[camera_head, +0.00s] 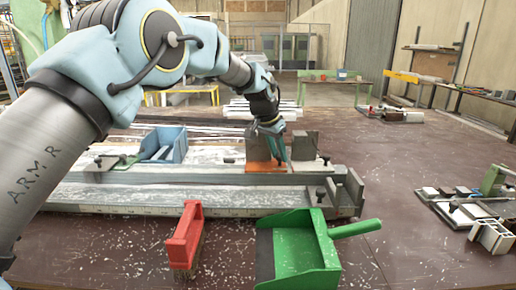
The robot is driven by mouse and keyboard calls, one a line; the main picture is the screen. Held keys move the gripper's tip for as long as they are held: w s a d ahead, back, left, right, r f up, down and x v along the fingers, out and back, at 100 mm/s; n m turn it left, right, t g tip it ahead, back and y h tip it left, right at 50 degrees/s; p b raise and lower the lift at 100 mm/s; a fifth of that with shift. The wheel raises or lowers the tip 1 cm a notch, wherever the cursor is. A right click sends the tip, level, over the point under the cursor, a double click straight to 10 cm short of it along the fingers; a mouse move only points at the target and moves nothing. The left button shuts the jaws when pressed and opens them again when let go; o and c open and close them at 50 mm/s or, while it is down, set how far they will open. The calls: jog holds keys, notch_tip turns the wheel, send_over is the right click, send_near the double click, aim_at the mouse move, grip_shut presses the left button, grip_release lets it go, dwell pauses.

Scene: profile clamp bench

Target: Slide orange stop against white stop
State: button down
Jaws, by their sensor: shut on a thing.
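The orange stop (262,168) has a low orange base and an upright brown-grey block, and sits on the rail of the clamp bench (190,180). My gripper (283,157) reaches down to it from above and is shut on its right-hand part. The exact grip is small and partly hidden by the fingers. The white stop (318,165) has a pale base and a similar upright block, just right of the orange stop. The two stand close together; the gripper covers part of the space between, so I cannot tell whether they touch.
A blue bin (165,145) stands on the bench left of the stops. A red-handled brush (184,238) and a green dustpan (298,255) lie in front. Profile offcuts (490,237) lie at the right. The tabletop (400,180) right of the bench is mostly clear.

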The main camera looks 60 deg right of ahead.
jog(key=shift+s+d+r, duration=0.1)
jog(key=shift+s+d, duration=0.4)
jog(key=shift+s, duration=0.3)
jog(key=c, duration=0.9)
grip_release()
jog(key=shift+w+a+r, duration=0.15)
jog(key=shift+a+r, duration=0.05)
jog(key=shift+r, duration=0.3)
jog(key=b+v, duration=0.2)
jog(key=v, duration=0.7)
jog(key=shift+a+r+b, duration=0.25)
jog(key=shift+b, duration=0.1)
